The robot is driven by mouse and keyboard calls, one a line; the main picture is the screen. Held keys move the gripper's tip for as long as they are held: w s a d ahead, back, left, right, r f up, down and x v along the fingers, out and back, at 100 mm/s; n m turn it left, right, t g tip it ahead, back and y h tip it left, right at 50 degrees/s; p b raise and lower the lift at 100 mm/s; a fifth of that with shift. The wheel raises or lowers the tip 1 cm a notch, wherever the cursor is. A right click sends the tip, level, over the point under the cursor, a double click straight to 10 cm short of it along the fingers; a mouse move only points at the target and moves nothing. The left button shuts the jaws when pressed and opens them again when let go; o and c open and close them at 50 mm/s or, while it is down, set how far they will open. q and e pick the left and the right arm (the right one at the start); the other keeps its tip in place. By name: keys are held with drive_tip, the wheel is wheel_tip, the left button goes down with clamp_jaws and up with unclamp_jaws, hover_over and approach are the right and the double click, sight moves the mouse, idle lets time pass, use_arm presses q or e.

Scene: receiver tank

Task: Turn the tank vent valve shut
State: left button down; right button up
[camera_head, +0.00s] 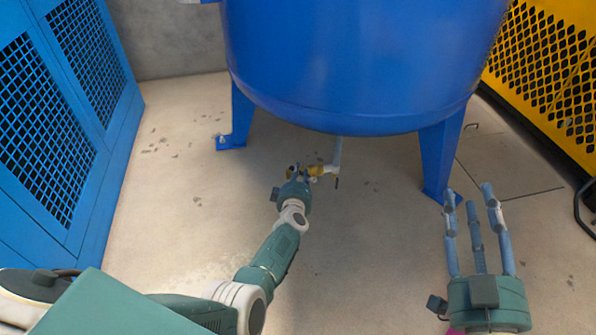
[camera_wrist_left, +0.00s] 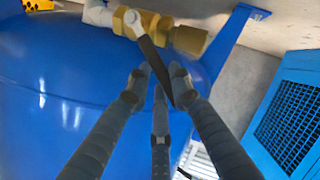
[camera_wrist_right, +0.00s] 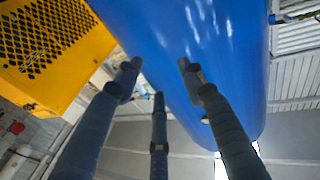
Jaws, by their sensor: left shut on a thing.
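The blue tank (camera_head: 360,60) stands on blue legs at the top of the head view. A thin pipe drops from its underside to the brass vent valve (camera_head: 318,170). In the left wrist view the brass valve (camera_wrist_left: 165,28) has a dark lever handle (camera_wrist_left: 153,58) that slants down between my fingers. My left gripper (camera_head: 294,172) is at the valve, its fingers shut on the lever in the left wrist view (camera_wrist_left: 158,82). My right gripper (camera_head: 470,205) is open and empty, at the lower right of the head view, apart from the valve. It also shows in the right wrist view (camera_wrist_right: 158,80).
A blue cabinet with mesh panels (camera_head: 50,130) stands at the left. A yellow mesh guard (camera_head: 550,75) is at the upper right. Tank legs (camera_head: 440,160) stand at both sides of the valve. The concrete floor (camera_head: 180,220) is clear around my left arm.

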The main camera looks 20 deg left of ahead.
drive_tip(key=s+d+f+g+h+p, duration=0.1)
drive_tip(key=s+d+f+g, duration=0.2)
drive_tip(key=f, duration=0.5)
drive_tip(key=s+d+f+g+h+p, duration=0.1)
drive_tip(key=s+f+g+h+p, duration=0.1)
drive_tip(key=f+g, duration=0.45)
use_arm(q)
drive_tip(key=w+d+r+m+g+y+b, duration=0.2)
drive_tip(key=w+d+m+g+y+b, duration=0.1)
drive_tip(key=d+m+b, duration=0.1)
drive_tip(key=shift+w+d+r+m, duration=0.15)
drive_tip(key=shift+w+d+m, duration=0.2)
drive_tip(key=shift+d+m, duration=0.6)
use_arm(e)
drive_tip(key=w+a+r+t+y, duration=0.2)
drive_tip(key=r+t, duration=0.4)
drive_tip(key=r, duration=0.4)
drive_tip(key=w+a+r+t+y, duration=0.1)
drive_tip(key=a+r+t+y, duration=0.1)
drive_tip(key=r+t, duration=0.4)
drive_tip(key=shift+w+r, duration=0.35)
drive_tip(key=shift+r, duration=1.5)
use_arm(q)
drive_tip(key=shift+a+m, duration=0.25)
use_arm(e)
drive_tip(key=shift+a, duration=0.1)
use_arm(q)
drive_tip(key=c, duration=1.5)
unclamp_jaws()
